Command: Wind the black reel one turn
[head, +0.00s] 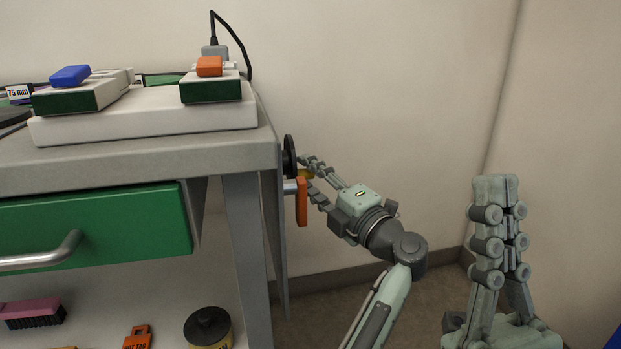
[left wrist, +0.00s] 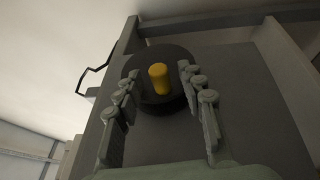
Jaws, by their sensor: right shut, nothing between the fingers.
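The black reel (head: 289,155) is mounted on the right side of the cart and shows edge-on in the head view. In the left wrist view the reel (left wrist: 160,106) is a round black disc with a yellow knob (left wrist: 158,78) standing out from it. My left gripper (head: 307,175) is at the reel from the right. Its fingers are open, one on each side of the knob, with gaps visible in the left wrist view (left wrist: 157,75). The knob is partly hidden by the fingers in the head view. My right gripper (head: 498,190) is shut and empty, pointing up at the right.
An orange handle (head: 301,201) juts from the cart's side just below the reel, close to my left gripper's lower finger. The grey cart top (head: 150,152) carries white boxes, above a green drawer (head: 100,217). Free floor and bare wall lie right of the cart.

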